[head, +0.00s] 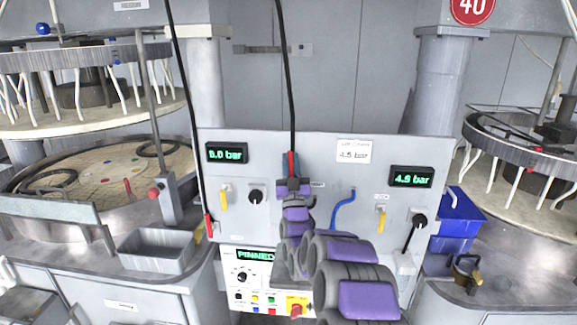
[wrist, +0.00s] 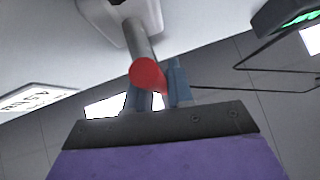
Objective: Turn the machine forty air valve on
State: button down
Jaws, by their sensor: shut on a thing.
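My gripper (head: 293,187) is at the upper middle of the grey control panel (head: 325,150), shut on a red-tipped handle (head: 291,163). In the wrist view the handle (wrist: 148,74) is a grey rod with a red end, coming from a pale mount (wrist: 117,12). My blue-grey fingers (wrist: 158,92) are on either side of it. My gripper hides most of the handle in the head view. Yellow levers (head: 224,197) and (head: 381,219) hang down on the left and right of the panel, apart from my gripper. A red round sign reading 40 (head: 472,8) is at the top right.
Green displays show on the panel's left (head: 227,153) and right (head: 411,177); the right reads 4.5 bar. Black knobs (head: 256,196) and (head: 419,220) sit beside the levers. A black cable (head: 287,80) runs down near my gripper. A blue bin (head: 461,216) stands at the right.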

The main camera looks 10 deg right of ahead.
jog(key=shift+s+r+m+h, duration=0.15)
jog(key=shift+r+m+h, duration=0.25)
jog(key=shift+r+h, duration=0.1)
jog(key=c, duration=1.4)
grip_release()
jog(key=shift+c, duration=0.2)
jog(key=o, duration=0.3)
jog(key=shift+s, duration=0.2)
jog(key=shift+o, duration=0.2)
jog(key=shift+f, duration=0.1)
jog(key=shift+w+f, duration=0.2)
jog(key=shift+w, duration=0.05)
jog(key=b+v, duration=0.9)
jog(key=v, duration=0.8)
jog(key=shift+f+b, duration=0.2)
jog(key=shift+b, duration=0.2)
jog(key=shift+y, duration=0.3)
